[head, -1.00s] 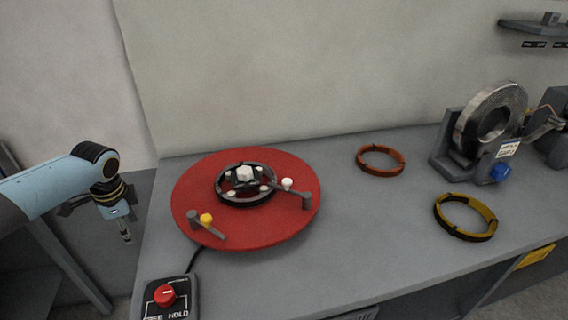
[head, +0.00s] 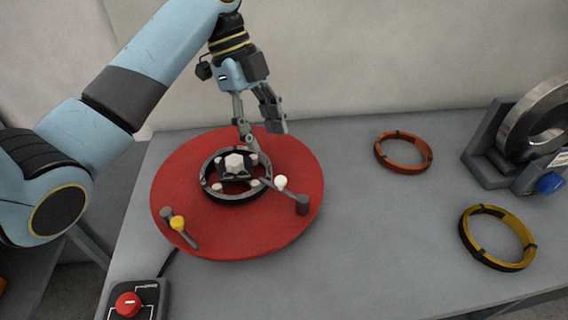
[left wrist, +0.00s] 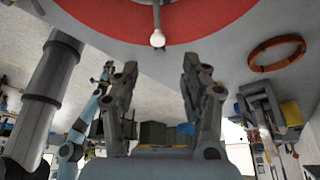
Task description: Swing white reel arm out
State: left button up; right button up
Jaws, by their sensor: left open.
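The red turntable (head: 180,180) carries a black ring hub with a white centre nut (head: 234,162). The white reel arm (head: 290,194) is a dark bar with a white knob (head: 280,182), reaching from the hub toward the lower right of the disc. Its knob also shows in the left wrist view (left wrist: 157,39), between and beyond my fingertips. My left gripper (head: 264,137) is open and empty above the back of the disc, apart from the knob. A light-blue arm, apparently my right, shows in the left wrist view; its small, dark gripper end (left wrist: 106,70) is unclear.
A second arm with a yellow knob (head: 178,223) sits at the disc's front left. An orange ring (head: 403,152) and a yellow ring (head: 497,237) lie to the right. A metal coil stand (head: 490,160) is at the far right. A red-button box (head: 128,305) is front left.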

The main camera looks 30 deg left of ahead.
aim_at(280, 178)
pick_arm(q)
jog(key=x, duration=0.3)
jog(key=p+x, duration=0.1)
jog(key=x, duration=0.1)
jog(key=shift+s+d+f, duration=0.1)
jog(key=shift+s+d, duration=0.05)
jog(key=shift+s, duration=0.15)
jog(key=x, duration=0.3)
jog(key=shift+w+f, duration=0.1)
jog(key=shift+f, duration=0.2)
pick_arm(e)
jog(key=shift+s+a+r, duration=0.3)
jog(key=shift+s+a, duration=0.05)
jog(key=shift+s, duration=0.2)
pick_arm(q)
jog(key=c, duration=0.7)
jog(key=shift+c, duration=1.1)
grip_shut()
pick_arm(e)
jog(key=shift+s+d, duration=0.2)
jog(key=shift+s, duration=0.3)
jog(key=shift+d, duration=0.1)
